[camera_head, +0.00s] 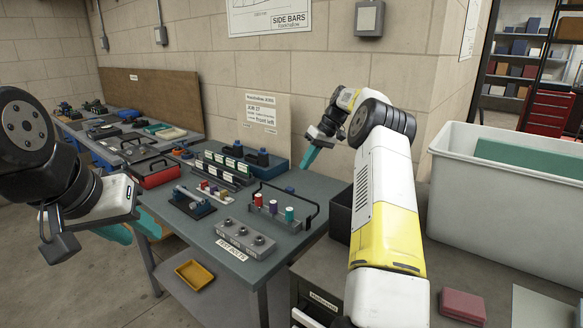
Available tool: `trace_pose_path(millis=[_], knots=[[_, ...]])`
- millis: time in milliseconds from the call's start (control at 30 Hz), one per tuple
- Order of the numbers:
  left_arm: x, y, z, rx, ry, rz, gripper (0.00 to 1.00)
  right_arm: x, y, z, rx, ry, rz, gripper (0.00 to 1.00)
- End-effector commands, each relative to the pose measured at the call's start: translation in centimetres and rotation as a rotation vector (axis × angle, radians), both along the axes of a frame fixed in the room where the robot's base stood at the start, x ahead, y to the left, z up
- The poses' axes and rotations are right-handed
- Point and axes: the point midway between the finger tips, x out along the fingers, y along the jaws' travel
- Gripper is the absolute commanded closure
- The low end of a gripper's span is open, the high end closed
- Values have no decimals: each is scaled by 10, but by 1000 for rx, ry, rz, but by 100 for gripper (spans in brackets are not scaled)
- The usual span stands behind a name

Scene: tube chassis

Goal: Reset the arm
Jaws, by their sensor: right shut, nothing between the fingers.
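My left arm comes in from the left edge, and its gripper (134,231) hangs beside the left side of the grey-green table (205,236). Its two teal fingers show apart with nothing between them, so it looks open. My right arm, white and yellow, reaches forward from the lower right. Its gripper (307,160) is above the far right part of the table, with the teal fingers shut and empty.
The table bears a rack with red, purple and green-capped tubes (273,207), a grey test block (245,240) and a blue box (246,158). A white bin (505,205) stands right. A yellow tray (194,274) sits below. A side bench with tools is at left.

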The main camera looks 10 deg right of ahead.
Motion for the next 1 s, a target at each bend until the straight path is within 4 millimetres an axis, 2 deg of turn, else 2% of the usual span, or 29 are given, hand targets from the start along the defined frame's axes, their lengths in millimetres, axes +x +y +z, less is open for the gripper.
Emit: trace_pose_path(millis=[167, 267, 367, 467, 700, 867, 1000], knots=[[0, 0, 0, 0, 0, 0, 64, 0, 1, 1, 0, -1, 1, 100], [0, 0, 0, 0, 0, 0, 64, -2, 5, 8, -9, -4, 0, 100], [0, 0, 0, 0, 0, 0, 64, -11, 17, 29, -33, -11, -4, 100], [0, 0, 0, 0, 0, 0, 64, -28, 35, 58, -72, -20, -14, 100], [0, 0, 0, 0, 0, 0, 64, -90, 75, 121, -161, -56, -70, 100], [0, 0, 0, 0, 0, 0, 64, -143, 95, 149, -204, -89, -118, 100], [0, 0, 0, 0, 0, 0, 64, -193, 107, 164, -228, -122, -167, 100]])
